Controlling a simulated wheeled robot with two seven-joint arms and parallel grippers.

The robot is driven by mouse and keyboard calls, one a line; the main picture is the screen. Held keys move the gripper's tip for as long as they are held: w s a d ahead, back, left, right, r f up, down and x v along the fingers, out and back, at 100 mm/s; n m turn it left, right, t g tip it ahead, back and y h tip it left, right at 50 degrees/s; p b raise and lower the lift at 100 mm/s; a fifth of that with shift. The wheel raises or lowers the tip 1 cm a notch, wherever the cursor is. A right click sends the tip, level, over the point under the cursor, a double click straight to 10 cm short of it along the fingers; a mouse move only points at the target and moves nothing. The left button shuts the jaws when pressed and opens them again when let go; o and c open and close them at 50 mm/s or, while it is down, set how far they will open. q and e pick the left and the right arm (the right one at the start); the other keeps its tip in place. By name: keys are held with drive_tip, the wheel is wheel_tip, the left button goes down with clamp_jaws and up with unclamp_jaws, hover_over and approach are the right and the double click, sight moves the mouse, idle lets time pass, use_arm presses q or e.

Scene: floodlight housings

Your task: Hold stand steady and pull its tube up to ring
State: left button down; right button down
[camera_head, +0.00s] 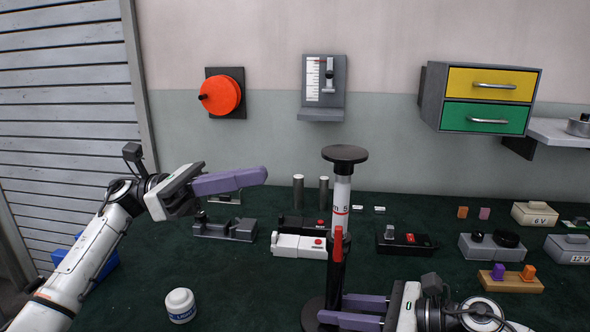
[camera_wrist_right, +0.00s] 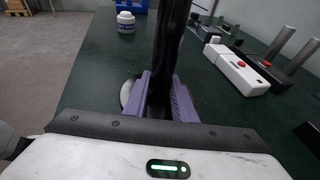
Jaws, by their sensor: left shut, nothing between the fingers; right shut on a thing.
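The stand (camera_head: 336,276) is upright on the green table, with a round black base, a black lower column and a red lever (camera_head: 338,243). Its white tube (camera_head: 341,195) rises out of the column, with a red ring mark (camera_head: 340,212) and a figure 5 showing above the column, and a round black plate (camera_head: 345,153) on top. My right gripper (camera_head: 335,308) is shut on the black column low down; the right wrist view shows the column (camera_wrist_right: 163,75) between the purple fingers. My left gripper (camera_head: 262,175) is shut and empty, left of the tube and a little below the plate.
A white jar (camera_head: 180,305) stands front left. White and black boxes (camera_head: 299,246), metal cylinders (camera_head: 324,190) and a black switch box (camera_head: 405,243) stand near the stand. A wooden block (camera_head: 510,281) lies right. Wall drawers (camera_head: 487,98) hang upper right.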

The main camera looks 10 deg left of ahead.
drive_tip(key=c, duration=1.4)
unclamp_jaws()
